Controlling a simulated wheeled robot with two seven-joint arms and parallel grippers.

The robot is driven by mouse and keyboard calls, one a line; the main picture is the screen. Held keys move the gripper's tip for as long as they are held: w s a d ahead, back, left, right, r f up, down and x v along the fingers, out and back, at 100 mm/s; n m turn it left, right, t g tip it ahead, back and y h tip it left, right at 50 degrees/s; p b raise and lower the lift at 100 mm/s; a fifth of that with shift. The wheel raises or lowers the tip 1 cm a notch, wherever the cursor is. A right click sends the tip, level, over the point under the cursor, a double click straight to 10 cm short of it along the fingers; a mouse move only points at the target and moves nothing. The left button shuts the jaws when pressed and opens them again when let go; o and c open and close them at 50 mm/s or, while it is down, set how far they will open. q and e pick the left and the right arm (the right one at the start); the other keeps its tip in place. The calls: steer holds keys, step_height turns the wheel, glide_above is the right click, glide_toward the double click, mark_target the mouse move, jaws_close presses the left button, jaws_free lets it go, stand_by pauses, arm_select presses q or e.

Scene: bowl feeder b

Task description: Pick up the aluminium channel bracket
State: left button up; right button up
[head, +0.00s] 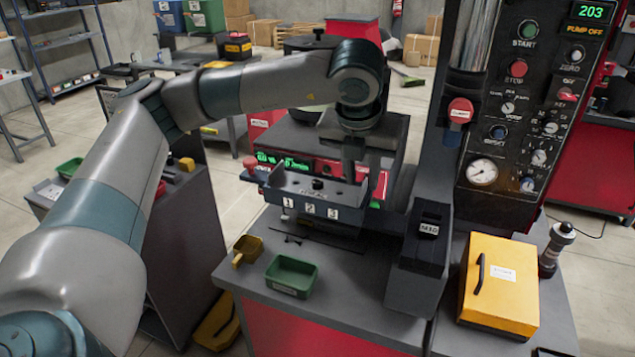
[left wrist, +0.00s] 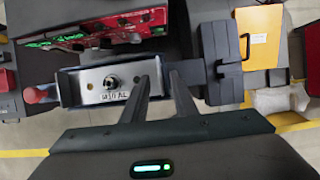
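The aluminium channel bracket (left wrist: 93,87) shows in the left wrist view as a silvery channel with a dark knob or bolt in its middle and an "M10 AL" label below. It lies in a dark holder with numbers 1, 2 and 3 on its front (head: 288,203) in the head view. My left gripper (head: 351,172) points down at the bracket's right end. Its fingers (left wrist: 160,80) stand apart, one over the bracket and the other past its right end. I cannot tell whether they touch it. My right gripper is not in view.
A red machine with a green display (head: 297,164) stands right behind the holder. A dark M10 box (head: 424,235) and a yellow box (head: 500,278) stand to the right. A green bin (head: 291,274) and a small yellow scoop (head: 247,250) lie in front left.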

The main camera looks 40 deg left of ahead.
mark_target(353, 196)
arm_select(q)
steer(key=shift+p+x, duration=0.35)
steer(key=shift+x, duration=0.8)
jaws_close()
